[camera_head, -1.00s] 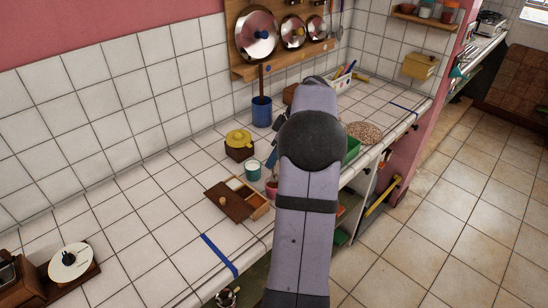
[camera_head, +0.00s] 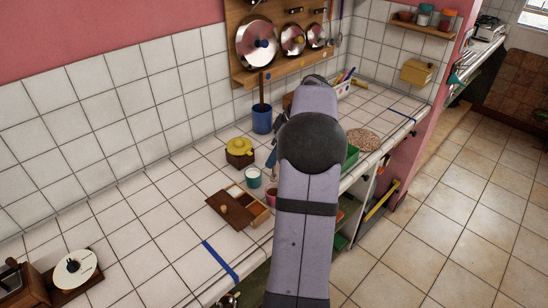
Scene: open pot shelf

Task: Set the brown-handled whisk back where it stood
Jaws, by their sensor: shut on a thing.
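I cannot make out a whisk with certainty. A brown upright handle (camera_head: 261,88) stands in a blue cup (camera_head: 262,121) by the back wall; its lower end is hidden in the cup, so I cannot tell whether it belongs to a whisk. My arm rises through the middle of the view and bends over the counter. My gripper and whatever it holds are hidden behind the arm. A small blue and grey shape (camera_head: 271,157) shows at the arm's left edge, too small to identify.
A yellow-lidded pot (camera_head: 240,150), a teal cup (camera_head: 253,178) and an open wooden box (camera_head: 240,205) stand left of my arm. A green bin (camera_head: 351,156) and a round speckled mat (camera_head: 363,140) lie right. Pot lids (camera_head: 257,42) hang behind. The left counter is largely clear.

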